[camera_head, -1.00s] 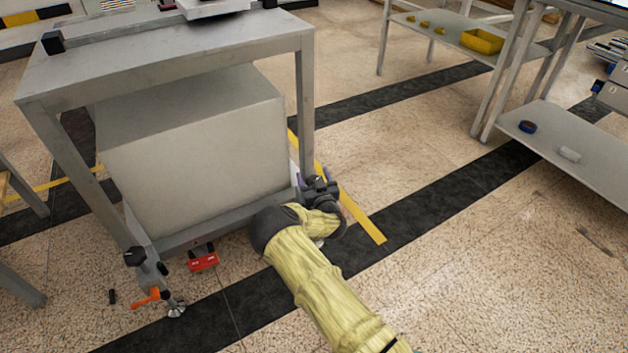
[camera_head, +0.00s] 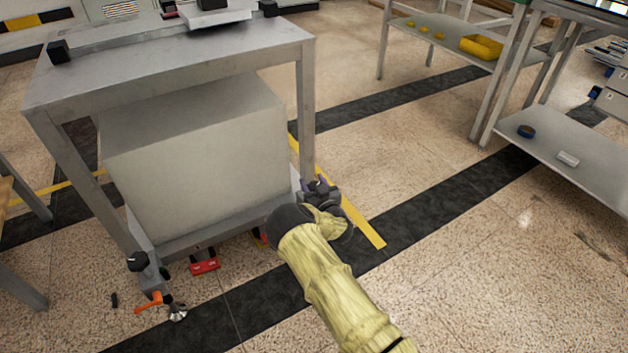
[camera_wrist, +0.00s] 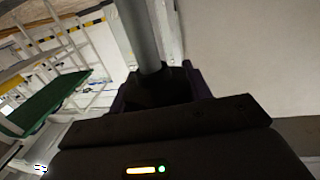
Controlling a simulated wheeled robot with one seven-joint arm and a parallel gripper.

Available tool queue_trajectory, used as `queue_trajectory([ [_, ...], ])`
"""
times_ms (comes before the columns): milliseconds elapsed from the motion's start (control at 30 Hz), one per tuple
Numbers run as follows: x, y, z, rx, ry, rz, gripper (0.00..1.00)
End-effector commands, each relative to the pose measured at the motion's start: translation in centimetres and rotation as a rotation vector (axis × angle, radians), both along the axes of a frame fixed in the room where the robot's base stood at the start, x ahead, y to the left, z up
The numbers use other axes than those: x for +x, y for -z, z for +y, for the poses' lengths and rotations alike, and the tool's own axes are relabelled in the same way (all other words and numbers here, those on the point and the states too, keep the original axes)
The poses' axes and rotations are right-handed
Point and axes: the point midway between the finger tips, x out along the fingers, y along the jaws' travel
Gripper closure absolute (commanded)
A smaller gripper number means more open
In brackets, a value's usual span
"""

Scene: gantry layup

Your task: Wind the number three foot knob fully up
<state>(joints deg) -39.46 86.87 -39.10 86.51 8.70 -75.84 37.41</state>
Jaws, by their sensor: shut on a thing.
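A grey metal bench (camera_head: 170,70) stands at left, and my gripper (camera_head: 318,187) is low at the foot of its front right leg. The gripper is shut on a dark foot knob (camera_wrist: 160,88), seen between the jaws in the wrist view, with a grey post rising behind it. No number is readable on it. In the head view my wrist and the jaws hide most of this knob and its foot.
A large grey block (camera_head: 195,160) fills the space under the bench top. A red item (camera_head: 205,267) and an orange lever (camera_head: 150,302) are low near the front left. Shelving (camera_head: 560,145) stands at right. The floor between is clear.

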Motion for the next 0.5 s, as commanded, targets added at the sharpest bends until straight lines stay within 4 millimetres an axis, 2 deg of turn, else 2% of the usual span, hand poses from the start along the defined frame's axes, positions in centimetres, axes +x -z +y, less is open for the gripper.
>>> queue_trajectory([
  [100,0.01,-0.49,-0.09,0.002,-0.072,0.001,0.74],
  [500,-0.39,-0.14,0.42,0.001,-0.429,-0.003,0.74],
])
